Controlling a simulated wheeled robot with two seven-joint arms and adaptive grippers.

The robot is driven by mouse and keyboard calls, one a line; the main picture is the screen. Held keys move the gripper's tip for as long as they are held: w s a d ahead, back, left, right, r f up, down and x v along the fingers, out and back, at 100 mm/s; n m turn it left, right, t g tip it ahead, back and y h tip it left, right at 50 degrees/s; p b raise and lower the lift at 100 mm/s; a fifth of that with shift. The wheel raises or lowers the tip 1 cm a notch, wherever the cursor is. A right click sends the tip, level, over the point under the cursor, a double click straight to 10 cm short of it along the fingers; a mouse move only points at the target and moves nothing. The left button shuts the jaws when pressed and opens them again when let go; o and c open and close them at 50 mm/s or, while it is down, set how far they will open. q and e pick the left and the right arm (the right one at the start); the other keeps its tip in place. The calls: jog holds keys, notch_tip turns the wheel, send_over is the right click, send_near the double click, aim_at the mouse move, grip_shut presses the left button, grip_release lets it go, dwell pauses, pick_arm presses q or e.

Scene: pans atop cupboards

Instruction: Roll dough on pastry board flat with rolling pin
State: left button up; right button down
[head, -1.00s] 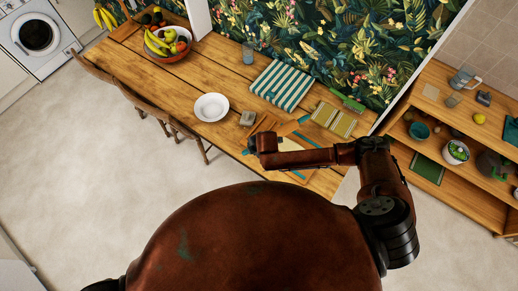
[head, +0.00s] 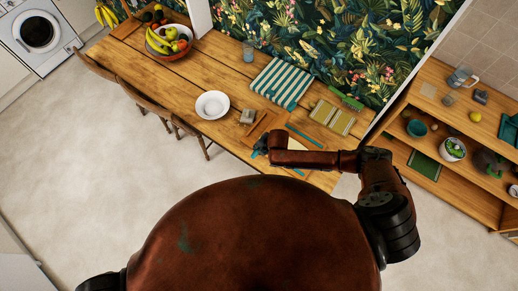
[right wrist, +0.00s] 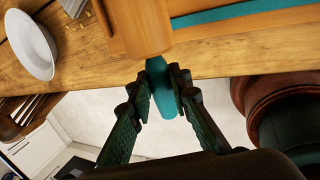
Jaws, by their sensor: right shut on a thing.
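The rolling pin has a wooden roller and teal handles. In the right wrist view its roller (right wrist: 142,25) runs up out of the picture. My right gripper (right wrist: 165,92) is shut on the near teal handle, just past the table's front edge. In the head view the pin (head: 277,124) slants across the left part of the pastry board (head: 305,136), a wooden board with teal stripes. My right gripper (head: 268,146) is at the pin's near end. A pale patch, likely the dough (head: 295,145), shows on the board, partly hidden by my arm. My left gripper is out of view.
A white bowl (head: 212,105) stands left of the board, with a small grey block (head: 247,117) between. A striped cloth (head: 281,82) and a yellow-green item (head: 332,117) lie behind. Chairs (head: 150,105) line the front edge. A shelf unit (head: 450,120) stands right.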

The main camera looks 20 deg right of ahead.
jog(key=shift+f, duration=0.1)
jog(key=shift+f+b, duration=1.5)
jog(key=shift+f, duration=1)
